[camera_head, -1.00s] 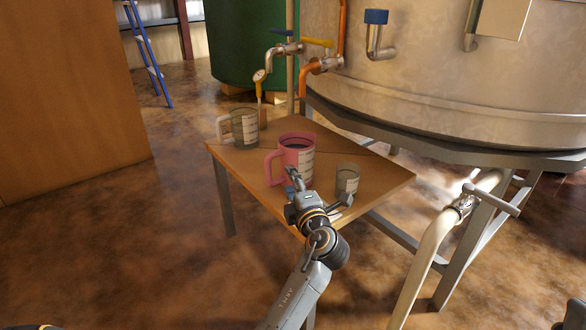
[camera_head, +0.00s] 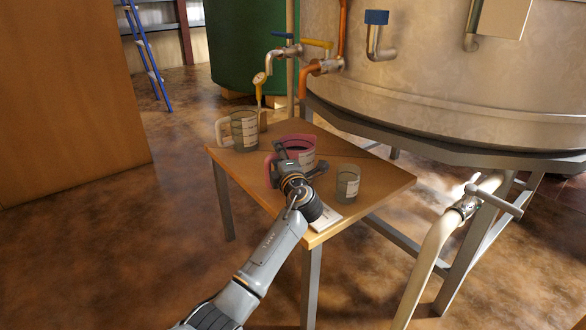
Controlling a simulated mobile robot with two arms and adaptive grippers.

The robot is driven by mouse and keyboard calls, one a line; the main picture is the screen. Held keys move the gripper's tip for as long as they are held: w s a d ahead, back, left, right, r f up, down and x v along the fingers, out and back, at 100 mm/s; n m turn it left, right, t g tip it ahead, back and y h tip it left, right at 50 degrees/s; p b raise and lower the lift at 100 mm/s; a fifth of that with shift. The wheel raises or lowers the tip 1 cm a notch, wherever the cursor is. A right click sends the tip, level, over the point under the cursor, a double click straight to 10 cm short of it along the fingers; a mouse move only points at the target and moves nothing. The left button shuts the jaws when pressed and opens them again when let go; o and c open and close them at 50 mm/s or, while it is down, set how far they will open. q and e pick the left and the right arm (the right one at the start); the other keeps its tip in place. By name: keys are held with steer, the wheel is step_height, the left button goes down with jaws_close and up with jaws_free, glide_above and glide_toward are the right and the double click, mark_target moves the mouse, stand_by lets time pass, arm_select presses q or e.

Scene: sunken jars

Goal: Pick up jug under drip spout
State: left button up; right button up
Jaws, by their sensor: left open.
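A clear measuring jug (camera_head: 244,132) with a pale handle on its left stands upright on the wooden table (camera_head: 375,178), at the back left. A yellow drip spout (camera_head: 259,80) hangs just above its right side, with a thin pale line below it. A pink jug (camera_head: 301,142) stands nearer, in the middle of the table, its handle to the left. My left gripper (camera_head: 288,160) is open in front of the pink jug and hides much of its front. I cannot tell whether they touch. My right gripper is not in view.
A small clear cup (camera_head: 347,184) stands right of my left gripper. A white sheet (camera_head: 325,219) lies at the table's front corner. A large metal tank (camera_head: 450,90) with pipes and valves rises behind. The table's right part is clear.

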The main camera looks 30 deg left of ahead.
arm_select(q)
steer(key=shift+w+a, duration=0.25)
steer(key=shift+a, duration=0.05)
steer(key=shift+c, duration=0.5)
jaws_close()
steer(key=shift+r, duration=0.2)
